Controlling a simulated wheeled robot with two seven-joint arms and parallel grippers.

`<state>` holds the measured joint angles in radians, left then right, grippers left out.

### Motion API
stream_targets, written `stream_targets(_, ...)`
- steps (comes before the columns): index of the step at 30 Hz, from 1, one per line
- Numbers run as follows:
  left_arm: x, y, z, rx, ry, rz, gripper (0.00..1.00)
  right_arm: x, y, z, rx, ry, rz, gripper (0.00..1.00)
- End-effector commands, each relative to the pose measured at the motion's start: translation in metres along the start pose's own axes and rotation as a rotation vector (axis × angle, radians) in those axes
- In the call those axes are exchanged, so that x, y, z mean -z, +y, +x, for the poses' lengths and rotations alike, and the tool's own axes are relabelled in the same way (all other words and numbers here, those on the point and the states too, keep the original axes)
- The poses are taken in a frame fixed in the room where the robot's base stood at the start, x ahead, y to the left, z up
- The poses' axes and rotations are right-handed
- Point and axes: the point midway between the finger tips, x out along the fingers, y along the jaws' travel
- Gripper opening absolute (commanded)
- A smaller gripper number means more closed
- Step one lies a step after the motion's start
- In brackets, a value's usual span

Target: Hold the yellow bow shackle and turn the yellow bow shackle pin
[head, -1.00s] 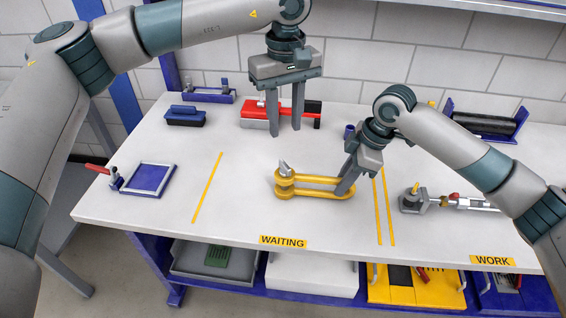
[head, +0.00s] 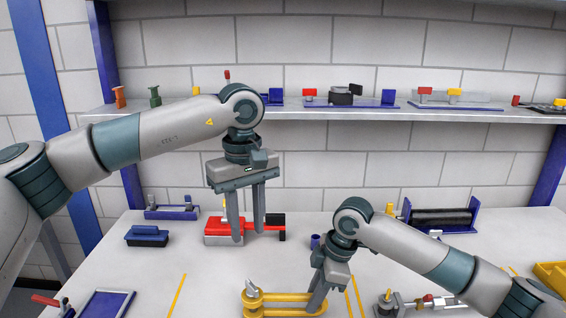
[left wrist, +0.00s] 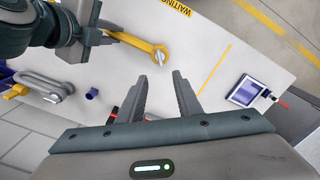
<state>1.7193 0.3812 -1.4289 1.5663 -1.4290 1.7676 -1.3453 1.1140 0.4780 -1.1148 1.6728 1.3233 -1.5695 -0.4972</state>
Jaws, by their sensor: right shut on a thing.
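The yellow bow shackle (head: 280,300) lies on the white table at the bottom of the head view, with its silver-grey pin (head: 251,288) at its left end. My right gripper (head: 316,302) is shut on the shackle's right end. My left gripper (head: 248,232) is open and empty, pointing down above the table, behind the shackle and in front of the red tool. In the left wrist view the shackle (left wrist: 135,41) and pin (left wrist: 159,57) lie beyond the left gripper's fingertips (left wrist: 160,80), apart from them.
A red tool (head: 222,228) stands behind my left gripper. A blue block (head: 147,236) is further left. A shelf (head: 300,112) with several small devices runs along the back wall. A roller in a blue frame (head: 440,217) stands at the right.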

Motion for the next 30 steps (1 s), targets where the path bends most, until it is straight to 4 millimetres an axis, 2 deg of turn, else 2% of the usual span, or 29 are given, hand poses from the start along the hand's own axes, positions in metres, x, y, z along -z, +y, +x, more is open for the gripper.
stream_targets(15,0.000,0.000,-0.033,-0.001,0.001,0.001,0.32,0.000,0.000,0.000,-0.001,0.001,-0.001,0.00)
stream_targets(26,0.000,0.000,-0.036,-0.001,0.000,0.001,0.32,0.001,0.000,0.000,0.000,0.001,-0.001,0.00)
stream_targets(27,0.000,0.000,-0.036,-0.001,0.000,0.001,0.32,0.001,0.000,0.000,0.000,0.001,-0.001,0.27)
stream_targets(29,0.000,0.000,-0.036,-0.001,0.000,0.001,0.32,0.000,0.000,0.000,0.000,0.001,0.000,0.39)
stream_targets(30,0.000,0.000,-0.036,-0.001,0.000,0.000,0.32,0.000,0.000,0.000,0.000,0.001,0.000,0.39)
